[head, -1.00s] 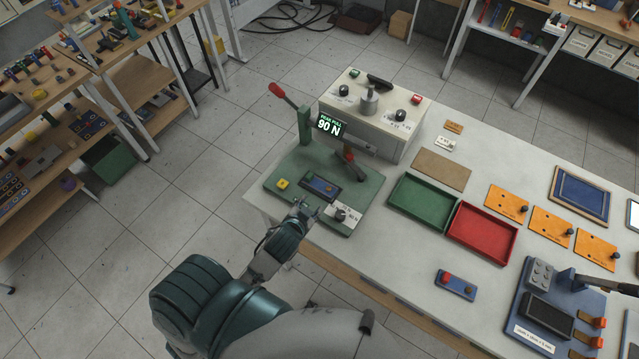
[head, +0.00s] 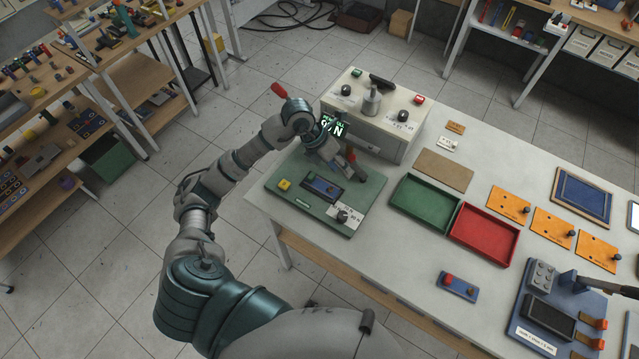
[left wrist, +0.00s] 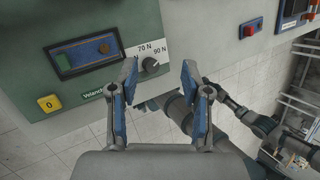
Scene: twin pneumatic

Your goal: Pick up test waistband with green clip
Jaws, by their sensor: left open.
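On a green tester board (head: 280,187), a dark frame (head: 308,183) holds a blue strip (head: 325,187). In the left wrist view the blue strip (left wrist: 88,54) has a green piece (left wrist: 65,59) at its left end. I cannot tell whether this is the test waistband with its green clip. My left gripper (head: 330,160) is above the back part of the board, apart from the strip. In the left wrist view its fingers (left wrist: 160,77) are spread with nothing between them.
A dial (left wrist: 150,65) marked 70 N and 90 N is beside the strip. A red-handled lever (head: 280,90) and a white box (head: 385,135) stand behind. A green tray (head: 425,203) and a red tray (head: 484,236) are to the right.

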